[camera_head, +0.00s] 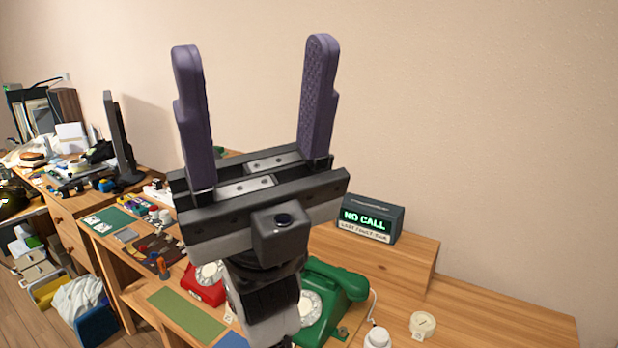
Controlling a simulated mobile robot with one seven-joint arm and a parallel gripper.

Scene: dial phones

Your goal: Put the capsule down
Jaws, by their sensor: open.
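My gripper (254,46) is raised high in the middle of the view, its two purple fingers pointing up and spread wide apart. It is open, with nothing between the fingers. I cannot pick out the capsule for certain. A small round pale container (423,325) with a mark on its top sits on the wooden desk (500,318) at the lower right, well below and apart from my gripper. A white bottle-like object (377,338) stands left of it, cut by the bottom edge. My arm hides part of the desk.
A green dial phone (345,286) and a red dial phone (204,283) stand behind my arm. A dark box (370,219) reading "NO CALL" sits on a raised shelf. A green mat (186,315) lies at lower left. The desk's right end is clear.

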